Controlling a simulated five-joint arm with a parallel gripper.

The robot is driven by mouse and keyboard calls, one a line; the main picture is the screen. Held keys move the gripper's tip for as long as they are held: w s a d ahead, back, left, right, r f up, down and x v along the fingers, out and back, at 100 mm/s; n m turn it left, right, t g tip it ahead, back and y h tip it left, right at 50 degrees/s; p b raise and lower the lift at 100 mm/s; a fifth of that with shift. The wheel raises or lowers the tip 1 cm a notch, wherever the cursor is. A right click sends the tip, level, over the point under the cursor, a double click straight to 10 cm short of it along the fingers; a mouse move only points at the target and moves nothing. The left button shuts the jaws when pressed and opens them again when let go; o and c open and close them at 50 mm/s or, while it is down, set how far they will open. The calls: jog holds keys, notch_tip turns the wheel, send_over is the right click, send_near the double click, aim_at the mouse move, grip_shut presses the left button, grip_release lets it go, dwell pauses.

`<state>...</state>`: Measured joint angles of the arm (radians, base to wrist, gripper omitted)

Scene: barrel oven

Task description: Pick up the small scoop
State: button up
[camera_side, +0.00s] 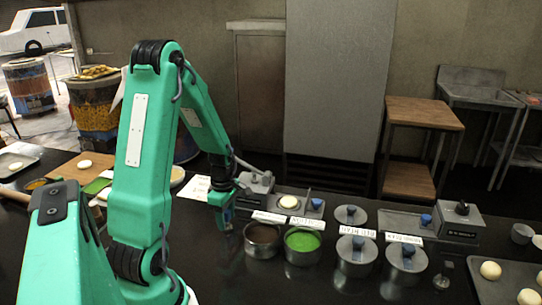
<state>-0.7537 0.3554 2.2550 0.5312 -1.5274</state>
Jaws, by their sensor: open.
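My gripper (226,222) hangs pointing down over the dark counter, just left of a pot of brown filling (262,240). It is open, and I see nothing held in it. I cannot make out the small scoop for certain. A small metallic item (442,276) stands on the counter at the right, too small to identify. A pot of green filling (303,244) sits right of the brown one. My arm covers part of the counter on the left.
Two lidded pots, one at the centre right (356,254) and one beside it (405,262), stand behind the front edge. Grey scales (455,222) are behind them. A tray of dough balls (508,284) is at the far right. A wooden board (88,172) lies at the left.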

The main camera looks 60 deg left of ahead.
aim_at(227, 211)
dwell(0.5)
jog(key=c, duration=1)
jog(key=shift+r, duration=0.8)
jog(key=r, duration=0.3)
jog(key=shift+w+d, duration=0.15)
jog(key=shift+d, duration=0.15)
jog(key=w+d+r, duration=0.2)
jog(key=d+r, duration=0.4)
jog(key=d, duration=0.4)
jog(key=shift+d+r, duration=0.2)
jog(key=shift+d, duration=0.2)
jog(key=shift+w, duration=0.1)
